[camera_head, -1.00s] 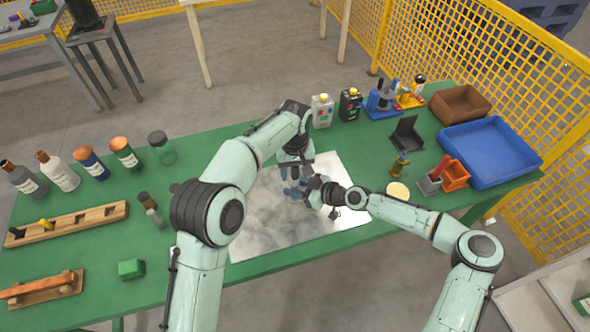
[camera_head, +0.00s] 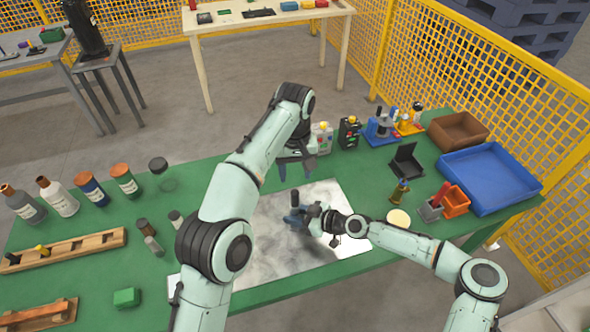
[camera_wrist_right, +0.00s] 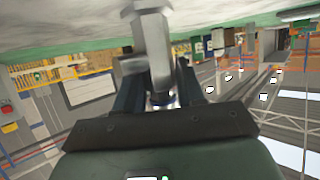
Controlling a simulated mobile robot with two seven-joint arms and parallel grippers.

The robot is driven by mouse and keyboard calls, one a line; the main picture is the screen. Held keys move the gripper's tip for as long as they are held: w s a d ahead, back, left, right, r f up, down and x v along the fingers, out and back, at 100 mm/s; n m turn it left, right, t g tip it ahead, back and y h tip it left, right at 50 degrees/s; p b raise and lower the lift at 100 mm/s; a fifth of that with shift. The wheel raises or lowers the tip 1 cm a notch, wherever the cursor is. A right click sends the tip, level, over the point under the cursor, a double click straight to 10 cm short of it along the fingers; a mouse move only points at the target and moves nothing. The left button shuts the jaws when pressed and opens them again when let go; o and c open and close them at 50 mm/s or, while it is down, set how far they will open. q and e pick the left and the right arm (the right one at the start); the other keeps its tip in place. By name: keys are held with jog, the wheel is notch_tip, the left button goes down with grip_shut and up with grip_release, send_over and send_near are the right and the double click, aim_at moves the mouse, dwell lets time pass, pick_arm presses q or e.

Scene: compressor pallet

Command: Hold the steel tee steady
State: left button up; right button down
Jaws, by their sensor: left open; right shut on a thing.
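The steel tee (camera_wrist_right: 150,45) is a grey metal piece in the right wrist view. It stands between the fingers of my right gripper (camera_wrist_right: 160,100), which is shut on it. In the head view my right gripper (camera_head: 298,217) is low over the metal sheet and hides most of the tee. A dark upright piece (camera_head: 295,197) shows just above those fingers; I cannot tell if it is part of the tee. My left gripper (camera_head: 297,170) is open and empty, above and apart from the right gripper, near the sheet's far edge.
The shiny metal sheet (camera_head: 265,255) lies on the green table (camera_head: 190,225). Bottles (camera_head: 92,187) and a wooden rack (camera_head: 70,250) stand at left. Small devices (camera_head: 382,127), a black open box (camera_head: 405,160), a blue tray (camera_head: 490,178) and an orange bin (camera_head: 456,202) stand at right.

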jog(key=c, duration=0.6)
grip_release()
